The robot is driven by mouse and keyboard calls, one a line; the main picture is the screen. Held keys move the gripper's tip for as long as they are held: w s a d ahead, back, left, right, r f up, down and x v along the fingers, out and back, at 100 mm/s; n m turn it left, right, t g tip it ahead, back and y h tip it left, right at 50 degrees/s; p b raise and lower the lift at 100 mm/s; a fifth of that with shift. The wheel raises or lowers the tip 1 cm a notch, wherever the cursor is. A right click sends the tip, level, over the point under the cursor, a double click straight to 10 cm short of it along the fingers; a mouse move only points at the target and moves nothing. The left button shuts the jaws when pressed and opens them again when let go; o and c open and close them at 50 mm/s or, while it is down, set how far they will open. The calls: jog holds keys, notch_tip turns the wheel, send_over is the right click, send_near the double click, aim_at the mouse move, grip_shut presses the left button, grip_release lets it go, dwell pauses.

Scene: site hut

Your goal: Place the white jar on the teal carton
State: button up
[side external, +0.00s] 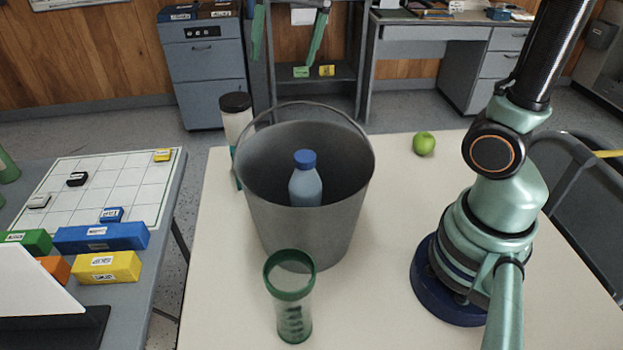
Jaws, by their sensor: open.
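The white jar (238,124) with a dark brown lid stands upright behind the left rim of the grey bucket. A narrow teal strip, seemingly the teal carton (238,180), shows directly below the jar at the bucket's left side. The bucket hides most of it, and I cannot tell for sure whether the jar rests on it. My gripper (284,62) shows only as two green fingers coming down from the top edge. They are wide apart with nothing between them, higher in the picture than the jar and to its right.
The grey bucket (305,222) holds a blue-capped bottle (305,185). A green-rimmed clear tumbler (292,305) stands in front of it. A green apple (424,144) lies at the back right. The white table (390,205) is clear between bucket and my base. A side table (165,210) stands left.

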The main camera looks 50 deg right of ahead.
jog(key=s+f+n+t, duration=0.2)
jog(key=s+f+n, duration=0.3)
jog(key=s+n, duration=0.3)
jog(key=shift+s+d+f, duration=0.3)
jog(key=shift+s+d, duration=0.1)
jog(key=shift+s, duration=0.55)
